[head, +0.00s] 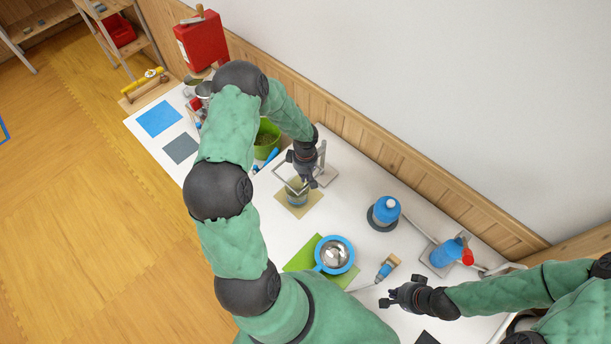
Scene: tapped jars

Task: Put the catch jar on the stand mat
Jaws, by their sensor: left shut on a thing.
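A clear glass jar (296,196) with greenish contents, which looks like the catch jar, is over a tan square mat (285,204). My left gripper (307,182) comes down from above and is shut on the jar at its upper edge. I cannot tell whether the jar touches the mat. A pale metal frame (322,160) stands close behind and around the gripper. I cannot tell for certain which mat is the stand mat. My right gripper (386,297) is empty, low at the right, and its fingers look apart.
A blue-rimmed strainer bowl (334,254) sits on a green mat (300,259). Blue (159,118) and grey (181,148) mats are bare.

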